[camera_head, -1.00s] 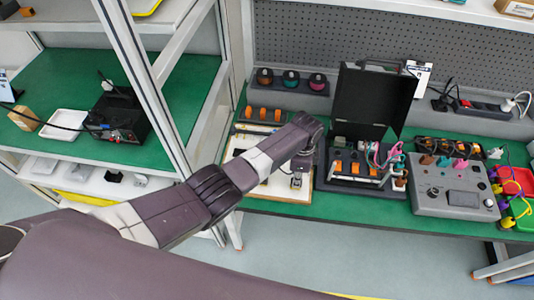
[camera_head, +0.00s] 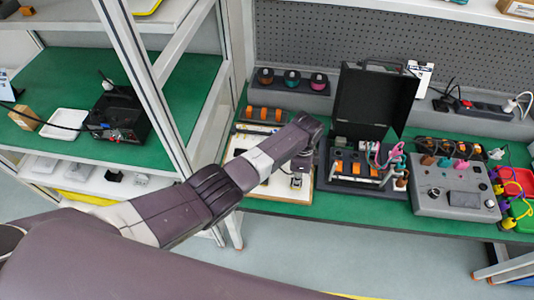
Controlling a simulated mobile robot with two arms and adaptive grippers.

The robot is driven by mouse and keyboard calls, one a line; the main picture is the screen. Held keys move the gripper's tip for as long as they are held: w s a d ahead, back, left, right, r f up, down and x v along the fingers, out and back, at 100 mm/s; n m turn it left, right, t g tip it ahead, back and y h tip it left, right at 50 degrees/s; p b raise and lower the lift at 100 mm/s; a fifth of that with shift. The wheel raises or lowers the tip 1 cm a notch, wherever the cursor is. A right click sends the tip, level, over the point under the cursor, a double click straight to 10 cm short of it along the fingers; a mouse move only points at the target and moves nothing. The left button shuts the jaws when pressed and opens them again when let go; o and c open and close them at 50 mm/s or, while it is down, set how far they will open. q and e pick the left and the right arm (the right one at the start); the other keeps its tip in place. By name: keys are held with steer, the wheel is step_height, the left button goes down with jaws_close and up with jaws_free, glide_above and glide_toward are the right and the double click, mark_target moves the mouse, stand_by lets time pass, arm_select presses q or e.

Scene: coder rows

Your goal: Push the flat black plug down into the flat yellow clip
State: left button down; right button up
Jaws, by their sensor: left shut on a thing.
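My left arm reaches in from the left over a pale board with a wooden edge (camera_head: 262,190) on the green bench. My left gripper (camera_head: 297,182) points down over the board's right part, its fingers close together. It is shut on a small dark thing, which I take for the flat black plug; the fingers and the small size hide most of it. I cannot make out the flat yellow clip, or whether the plug touches it. My right gripper is not in view.
An open black case (camera_head: 362,178) with orange parts and cables stands just right of the gripper. A grey control box (camera_head: 455,196) is further right. Orange parts in a rack (camera_head: 264,115) lie behind the board. A shelf post (camera_head: 150,95) stands at left.

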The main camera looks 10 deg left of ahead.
arm_select(q)
steer(key=shift+f+b, duration=0.35)
steer(key=shift+f, duration=0.15)
stand_by(0.9)
steer(key=c, duration=1.8)
jaws_free()
